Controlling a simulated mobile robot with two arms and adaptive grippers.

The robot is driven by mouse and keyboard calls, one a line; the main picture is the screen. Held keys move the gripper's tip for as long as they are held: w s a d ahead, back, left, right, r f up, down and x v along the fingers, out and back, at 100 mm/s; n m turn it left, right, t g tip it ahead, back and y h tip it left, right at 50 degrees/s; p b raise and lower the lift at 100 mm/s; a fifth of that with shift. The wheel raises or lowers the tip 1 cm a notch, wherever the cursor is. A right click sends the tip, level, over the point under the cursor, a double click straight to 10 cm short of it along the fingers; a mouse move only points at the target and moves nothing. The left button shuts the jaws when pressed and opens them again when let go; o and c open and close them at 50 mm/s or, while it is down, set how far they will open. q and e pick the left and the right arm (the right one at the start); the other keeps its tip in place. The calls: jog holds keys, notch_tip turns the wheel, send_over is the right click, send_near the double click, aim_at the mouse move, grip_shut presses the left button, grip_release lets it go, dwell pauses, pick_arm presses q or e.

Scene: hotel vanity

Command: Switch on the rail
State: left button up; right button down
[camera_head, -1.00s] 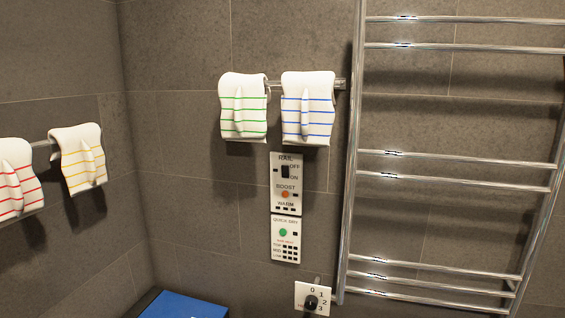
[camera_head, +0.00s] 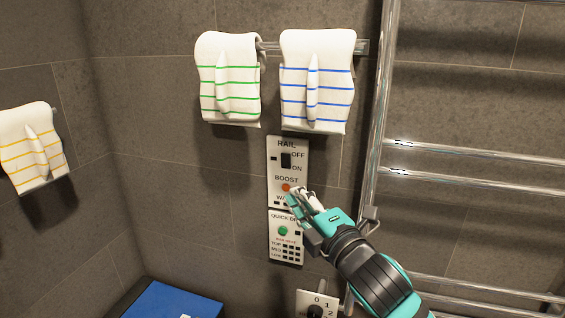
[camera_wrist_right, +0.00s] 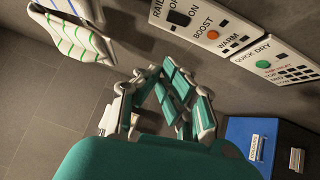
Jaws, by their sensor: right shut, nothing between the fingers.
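The white RAIL panel (camera_head: 274,185) is on the tiled wall below the towels. Its black rocker switch (camera_head: 286,161) sits between the OFF and ON labels; which way it is pressed I cannot tell. An orange BOOST button (camera_head: 286,187) is below it. My right gripper (camera_head: 294,197) is shut and empty, in front of the lower part of the panel, partly covering the WARM row. In the right wrist view the shut fingers (camera_wrist_right: 160,78) show below the panel, and the switch (camera_wrist_right: 179,18) is at the top edge. My left gripper is not in view.
The QUICK DRY panel (camera_head: 273,250) with a green button is just below. A dial plate (camera_head: 304,299) is lower. The chrome towel ladder (camera_head: 376,130) stands close on the right. Striped towels (camera_head: 317,85) hang above. A blue-topped box (camera_head: 172,303) is at lower left.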

jog(key=p, duration=0.4)
send_near(283, 164)
jog(key=w+a+r, duration=0.2)
jog(key=a, duration=0.1)
jog(key=w+a+r, duration=0.1)
jog(key=w+a, duration=0.1)
jog(key=shift+w+d+f, duration=0.1)
jog(key=shift+w+d, duration=0.15)
jog(key=shift+w, duration=0.15)
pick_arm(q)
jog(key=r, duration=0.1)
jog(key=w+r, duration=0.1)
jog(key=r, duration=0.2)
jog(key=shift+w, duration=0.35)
